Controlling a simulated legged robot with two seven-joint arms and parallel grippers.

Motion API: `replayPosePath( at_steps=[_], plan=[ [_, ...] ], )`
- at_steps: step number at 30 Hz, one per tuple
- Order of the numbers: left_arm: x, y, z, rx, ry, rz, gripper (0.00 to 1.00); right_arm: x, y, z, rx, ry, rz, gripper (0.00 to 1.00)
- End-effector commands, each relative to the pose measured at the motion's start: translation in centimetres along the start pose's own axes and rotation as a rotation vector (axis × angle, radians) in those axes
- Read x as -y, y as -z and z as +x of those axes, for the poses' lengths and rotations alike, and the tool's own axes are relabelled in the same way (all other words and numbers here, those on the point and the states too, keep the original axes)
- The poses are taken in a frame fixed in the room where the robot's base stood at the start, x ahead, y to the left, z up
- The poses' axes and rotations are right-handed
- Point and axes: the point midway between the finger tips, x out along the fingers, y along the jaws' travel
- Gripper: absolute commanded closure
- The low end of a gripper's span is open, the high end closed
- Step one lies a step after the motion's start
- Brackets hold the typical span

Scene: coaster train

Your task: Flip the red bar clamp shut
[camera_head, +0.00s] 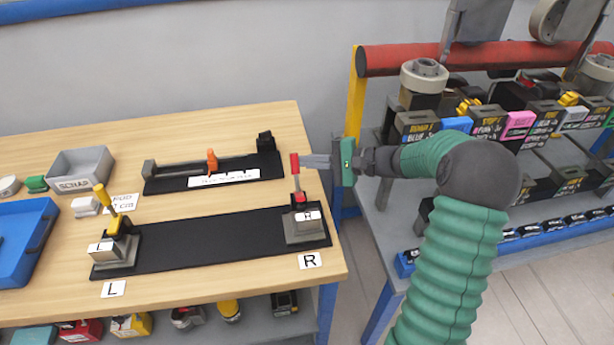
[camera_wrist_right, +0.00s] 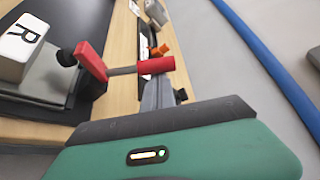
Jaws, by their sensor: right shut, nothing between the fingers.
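The red bar clamp (camera_head: 300,199) stands on the grey block marked R at the right end of the black plate (camera_head: 192,243). Its lever stands nearly upright, with a red grip (camera_head: 295,163) on top. In the wrist view, the red grip (camera_wrist_right: 157,66), the grey rod and the red clamp body (camera_wrist_right: 90,62) show. My right gripper (camera_head: 309,160) is shut and empty, pointing left, with its fingertips right beside the red grip. In the wrist view the fingers (camera_wrist_right: 158,92) appear at the grip; I cannot tell if they touch. My left gripper is not in view.
A yellow-handled clamp (camera_head: 109,200) stands at the L end of the plate. Behind is a black fixture with an orange clamp (camera_head: 212,160). A grey scrap bin (camera_head: 82,170) and blue tray (camera_head: 24,240) sit left. A shelf rack with a red rail (camera_head: 480,55) stands right.

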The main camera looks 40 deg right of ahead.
Motion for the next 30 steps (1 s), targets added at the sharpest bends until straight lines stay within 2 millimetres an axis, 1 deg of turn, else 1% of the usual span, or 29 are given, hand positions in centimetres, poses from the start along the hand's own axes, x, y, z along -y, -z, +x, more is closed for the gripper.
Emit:
replayPosePath(
  at_steps=[1, 6, 12, 16, 21, 30],
  plan=[
    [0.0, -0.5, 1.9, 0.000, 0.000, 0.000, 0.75, -0.9, 0.0, 0.0, 0.000, 0.021, -0.037, 1.00],
    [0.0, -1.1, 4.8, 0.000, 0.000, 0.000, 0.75, -0.8, -1.0, -0.6, -0.001, 0.096, -0.167, 1.00],
    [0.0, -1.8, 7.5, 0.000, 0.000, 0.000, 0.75, -0.7, -2.0, -1.1, 0.001, 0.167, -0.287, 1.00],
    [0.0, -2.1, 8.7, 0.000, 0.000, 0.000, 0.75, -0.6, -2.5, -1.5, 0.000, 0.201, -0.344, 1.00],
    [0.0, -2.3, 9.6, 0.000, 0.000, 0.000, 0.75, -0.4, -2.9, -1.8, 0.000, 0.229, -0.390, 1.00],
    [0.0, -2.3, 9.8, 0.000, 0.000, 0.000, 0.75, -0.2, -3.1, -2.0, 0.001, 0.244, -0.413, 1.00]
  ],
)
